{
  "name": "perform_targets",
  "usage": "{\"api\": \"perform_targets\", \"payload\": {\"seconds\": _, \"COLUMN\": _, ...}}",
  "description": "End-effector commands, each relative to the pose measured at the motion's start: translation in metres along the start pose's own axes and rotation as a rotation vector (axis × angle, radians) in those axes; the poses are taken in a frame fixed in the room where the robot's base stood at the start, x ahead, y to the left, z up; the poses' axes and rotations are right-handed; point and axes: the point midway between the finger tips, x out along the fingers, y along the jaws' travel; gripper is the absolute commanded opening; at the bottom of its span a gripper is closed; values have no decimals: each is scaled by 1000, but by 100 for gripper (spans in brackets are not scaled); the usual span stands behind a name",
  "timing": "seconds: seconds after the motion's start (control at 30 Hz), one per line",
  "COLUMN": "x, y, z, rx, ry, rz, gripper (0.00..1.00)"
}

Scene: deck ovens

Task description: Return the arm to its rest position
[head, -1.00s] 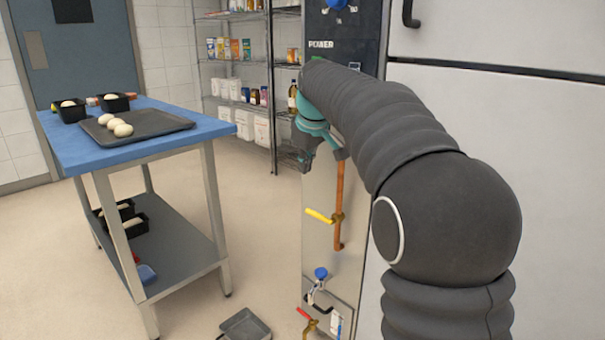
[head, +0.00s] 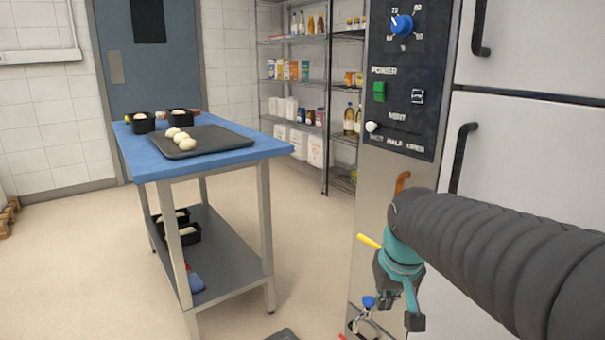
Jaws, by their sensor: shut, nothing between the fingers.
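My dark grey sleeved arm (head: 500,255) reaches in from the right edge of the head view. It ends in a teal and black gripper (head: 402,302), which points down in front of the oven's steel side panel (head: 380,195). My gripper is shut and holds nothing. Part of the copper pipe (head: 402,181) is hidden behind my arm.
A blue-topped table (head: 140,165) at left bears a dark tray (head: 232,143) with dough balls and black tins. The control panel (head: 408,75) and oven door handle (head: 461,155) are above my arm. Shelving (head: 330,95) stands behind. Floor between table and oven is mostly clear.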

Motion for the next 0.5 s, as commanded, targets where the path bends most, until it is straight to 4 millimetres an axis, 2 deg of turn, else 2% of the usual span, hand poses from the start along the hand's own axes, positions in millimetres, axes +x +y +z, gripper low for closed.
{"api": "perform_targets", "payload": {"seconds": 0.03, "x": -2, "y": 0, "z": 22, "rx": 13, "ry": 6, "rz": 2, "gripper": 0}}
{"api": "perform_targets", "payload": {"seconds": 0.1, "x": -3, "y": 0, "z": 49, "rx": 30, "ry": 11, "rz": 4, "gripper": 0}}
{"api": "perform_targets", "payload": {"seconds": 0.3, "x": -4, "y": -1, "z": 117, "rx": 49, "ry": 44, "rz": 9, "gripper": 0}}
{"api": "perform_targets", "payload": {"seconds": 0.4, "x": -7, "y": -2, "z": 140, "rx": 49, "ry": 68, "rz": 11, "gripper": 0}}
{"api": "perform_targets", "payload": {"seconds": 0.5, "x": -14, "y": -2, "z": 150, "rx": 50, "ry": 103, "rz": 13, "gripper": 0}}
